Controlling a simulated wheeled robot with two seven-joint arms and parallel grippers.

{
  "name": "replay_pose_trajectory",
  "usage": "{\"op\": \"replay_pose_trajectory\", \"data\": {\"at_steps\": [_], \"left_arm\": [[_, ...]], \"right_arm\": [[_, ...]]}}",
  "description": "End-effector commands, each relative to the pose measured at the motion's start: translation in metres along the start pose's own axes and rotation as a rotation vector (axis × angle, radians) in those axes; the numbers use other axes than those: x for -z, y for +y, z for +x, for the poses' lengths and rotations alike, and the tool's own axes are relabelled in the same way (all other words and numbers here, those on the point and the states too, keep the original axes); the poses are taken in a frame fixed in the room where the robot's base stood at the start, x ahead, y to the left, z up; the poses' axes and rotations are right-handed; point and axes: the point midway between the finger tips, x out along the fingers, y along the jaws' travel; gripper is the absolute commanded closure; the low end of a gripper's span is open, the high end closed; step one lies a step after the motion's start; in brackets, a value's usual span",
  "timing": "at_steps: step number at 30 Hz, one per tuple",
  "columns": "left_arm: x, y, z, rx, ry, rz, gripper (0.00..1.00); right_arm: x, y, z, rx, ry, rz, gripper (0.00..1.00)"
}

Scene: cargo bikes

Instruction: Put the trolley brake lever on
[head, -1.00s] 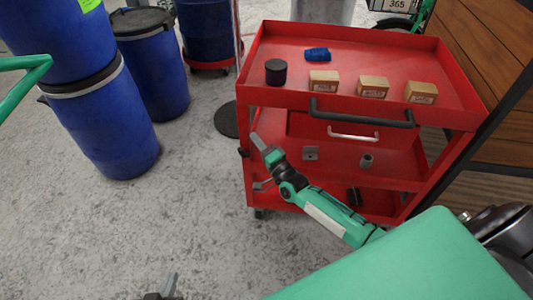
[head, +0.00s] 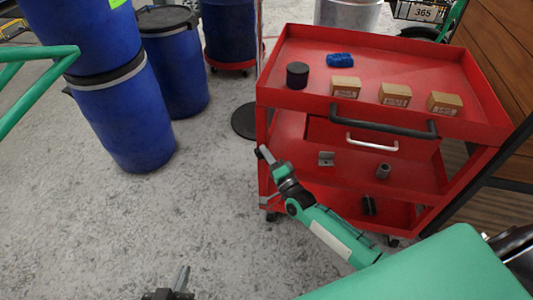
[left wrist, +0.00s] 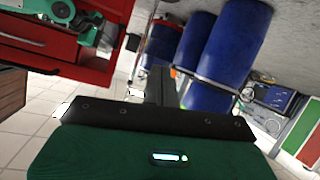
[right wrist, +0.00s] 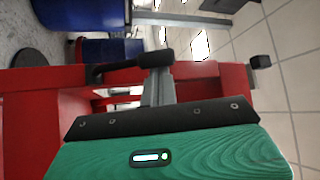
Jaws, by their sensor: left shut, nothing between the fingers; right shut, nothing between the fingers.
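The red trolley (head: 390,118) stands right of centre in the head view. A small grey lever-like part (head: 268,201) shows low at its front left post; I cannot tell surely that it is the brake lever. My right gripper (head: 265,154) is shut and empty, beside that post and above this part. In the right wrist view its fingers (right wrist: 158,88) overlap a black-ended bar (right wrist: 128,66) near red trolley frame; contact is unclear. My left gripper (head: 181,278) is shut and empty over the floor, left of the trolley. Its fingers show in the left wrist view (left wrist: 159,86).
The trolley top holds several small boxes (head: 395,95), a black cylinder (head: 297,75) and a blue item (head: 340,60). A black handle (head: 375,124) juts from its front. Blue drums (head: 122,120) stand at left. The floor (head: 90,230) between is clear.

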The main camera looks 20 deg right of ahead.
Motion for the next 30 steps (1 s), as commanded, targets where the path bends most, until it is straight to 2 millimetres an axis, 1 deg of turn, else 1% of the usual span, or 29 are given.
{"op": "replay_pose_trajectory", "data": {"at_steps": [1,11,17,23,26,29,30], "left_arm": [[-0.002,0.003,0.002,-0.007,0.020,-0.003,1.00],[0.001,0.010,0.003,-0.026,0.091,-0.014,1.00],[0.011,0.011,0.004,-0.028,0.161,-0.012,1.00],[0.033,0.006,0.006,-0.021,0.261,0.001,1.00],[0.047,0.003,0.006,-0.017,0.328,0.010,1.00],[0.066,-0.001,0.005,-0.012,0.425,0.023,1.00],[0.076,-0.003,0.003,-0.010,0.473,0.029,1.00]], "right_arm": [[-0.001,0.002,-0.001,0.007,0.000,-0.007,1.00],[-0.003,0.002,-0.003,0.027,0.000,-0.027,1.00],[-0.004,0.002,-0.004,0.042,0.000,-0.041,1.00],[-0.005,0.003,-0.005,0.056,-0.001,-0.055,1.00],[-0.007,0.004,-0.006,0.066,-0.001,-0.065,1.00],[-0.009,0.005,-0.008,0.081,-0.001,-0.081,1.00],[-0.009,0.006,-0.009,0.088,-0.001,-0.088,1.00]]}}
